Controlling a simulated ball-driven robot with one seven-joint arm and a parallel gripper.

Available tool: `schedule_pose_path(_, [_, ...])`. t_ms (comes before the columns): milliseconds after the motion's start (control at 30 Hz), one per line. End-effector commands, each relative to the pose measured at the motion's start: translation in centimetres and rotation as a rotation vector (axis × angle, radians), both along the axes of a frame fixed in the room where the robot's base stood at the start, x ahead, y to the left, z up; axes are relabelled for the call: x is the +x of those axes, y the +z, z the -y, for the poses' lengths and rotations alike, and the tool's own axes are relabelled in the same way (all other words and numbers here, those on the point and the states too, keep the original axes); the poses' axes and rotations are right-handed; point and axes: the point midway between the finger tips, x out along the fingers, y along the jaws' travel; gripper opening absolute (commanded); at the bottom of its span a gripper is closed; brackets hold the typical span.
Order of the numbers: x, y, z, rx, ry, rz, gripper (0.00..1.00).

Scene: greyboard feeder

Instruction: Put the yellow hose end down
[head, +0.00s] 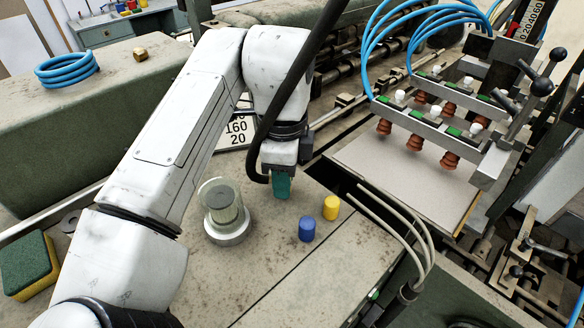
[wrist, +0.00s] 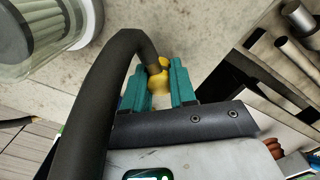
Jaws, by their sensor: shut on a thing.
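My gripper (head: 281,186), with teal fingers, points down over the speckled grey bench top (head: 265,260). In the wrist view the two fingers (wrist: 158,88) are shut on the yellow hose end (wrist: 159,80). A thick black hose (wrist: 103,75) arches to it from the lower left. In the head view the black hose (head: 290,85) runs from the top edge down along the arm to the gripper, and the yellow end is hidden by the fingers. I cannot tell whether the hose end touches the bench.
A clear ribbed cup (head: 222,205) on a metal base stands left of the gripper. A blue cap (head: 306,228) and a yellow cap (head: 331,207) stand right. Further right is the greyboard stack (head: 395,170) under suction cups. A sponge (head: 28,264) lies far left.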

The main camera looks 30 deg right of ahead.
Motion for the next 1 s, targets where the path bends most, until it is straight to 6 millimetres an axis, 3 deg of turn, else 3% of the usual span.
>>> schedule_pose_path(400, [-0.09, -0.72, -0.44, -0.001, 0.001, -0.001, 0.00])
schedule_pose_path(433, [-0.08, -0.62, -0.45, 0.000, 0.001, 0.000, 0.29])
schedule_pose_path(667, [-0.07, -0.59, -0.46, 0.000, 0.002, 0.000, 0.51])
schedule_pose_path(1000, [-0.05, -0.07, -0.44, 0.001, 0.001, 0.001, 0.51])
